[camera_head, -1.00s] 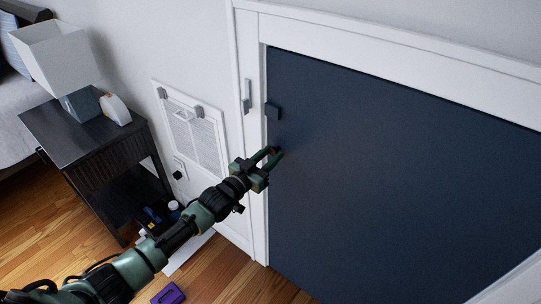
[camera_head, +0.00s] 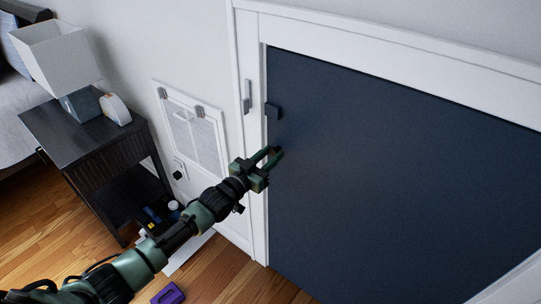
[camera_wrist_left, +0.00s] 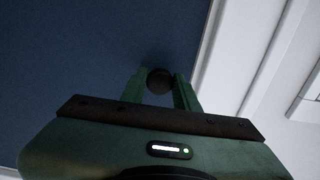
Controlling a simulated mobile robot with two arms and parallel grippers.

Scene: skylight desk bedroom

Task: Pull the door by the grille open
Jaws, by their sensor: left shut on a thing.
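The dark blue door (camera_head: 400,170) stands in a white frame and looks closed. The white grille (camera_head: 196,138) is on the wall to its left. In the left wrist view, my left gripper (camera_wrist_left: 160,84) is shut on a round dark knob (camera_wrist_left: 159,80) on the blue door (camera_wrist_left: 100,60). The knob is hidden behind the fingers in the head view. My right gripper is not in view.
A dark nightstand (camera_head: 112,158) with a white-shaded lamp (camera_head: 58,58) stands at the left. A purple object (camera_head: 168,294) lies on the wood floor (camera_head: 225,275). Small items lie on the floor beside the nightstand. The floor before the door looks mostly clear.

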